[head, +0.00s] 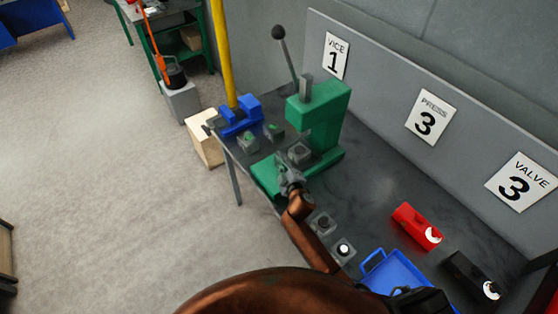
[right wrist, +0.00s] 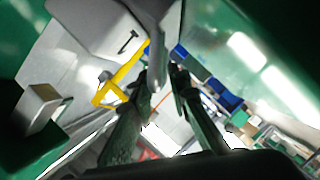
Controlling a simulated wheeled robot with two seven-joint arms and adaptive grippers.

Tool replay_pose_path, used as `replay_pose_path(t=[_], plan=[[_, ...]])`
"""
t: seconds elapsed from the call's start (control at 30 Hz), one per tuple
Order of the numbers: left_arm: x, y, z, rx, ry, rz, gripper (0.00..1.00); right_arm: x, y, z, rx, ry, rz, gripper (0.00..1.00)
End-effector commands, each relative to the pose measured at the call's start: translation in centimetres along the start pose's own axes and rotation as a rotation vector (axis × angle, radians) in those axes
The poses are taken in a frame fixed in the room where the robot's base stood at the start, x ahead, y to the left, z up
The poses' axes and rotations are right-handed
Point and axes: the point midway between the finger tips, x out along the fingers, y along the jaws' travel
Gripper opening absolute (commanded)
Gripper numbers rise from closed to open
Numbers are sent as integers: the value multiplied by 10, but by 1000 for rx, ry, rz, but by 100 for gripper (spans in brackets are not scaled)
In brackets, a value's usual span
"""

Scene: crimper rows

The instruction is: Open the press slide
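The green press (head: 322,118) stands on the dark bench, with a grey lever ending in a black knob (head: 278,32) rising from its top. A small grey block (head: 299,152) sits at the front of the press, above its green base. My right gripper (head: 285,166) is at the front of the press, low beside this block, and partly hides the base. In the right wrist view its two fingers (right wrist: 160,76) are apart, with a grey bar-like part (right wrist: 154,78) between or just behind them. I cannot tell whether they touch it. My left gripper is not in view.
A blue vice (head: 240,116) and small grey blocks stand left of the press. A backboard (head: 385,75) closes the rear.

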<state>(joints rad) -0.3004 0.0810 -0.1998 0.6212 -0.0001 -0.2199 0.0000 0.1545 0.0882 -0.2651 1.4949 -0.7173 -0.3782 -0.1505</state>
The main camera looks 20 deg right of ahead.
Motion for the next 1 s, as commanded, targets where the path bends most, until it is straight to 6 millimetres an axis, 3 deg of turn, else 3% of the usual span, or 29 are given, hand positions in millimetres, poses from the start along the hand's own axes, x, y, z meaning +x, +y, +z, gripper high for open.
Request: replay_pose_path(t=[0.2, 0.7, 0.73, 0.77, 1.0], plan=[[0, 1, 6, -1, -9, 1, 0, 0, 0, 0, 0, 0, 0, 0], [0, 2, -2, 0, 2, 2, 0, 0, -1, 0, 0, -1, -1, 0], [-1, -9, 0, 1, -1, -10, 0, 0, -8, -11, 6, 1, -3, 0], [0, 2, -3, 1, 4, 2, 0, 0, -5, -6, 3, 0, -2, 0], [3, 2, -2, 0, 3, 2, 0, -3, -7, -6, 3, -3, 0, 0]])
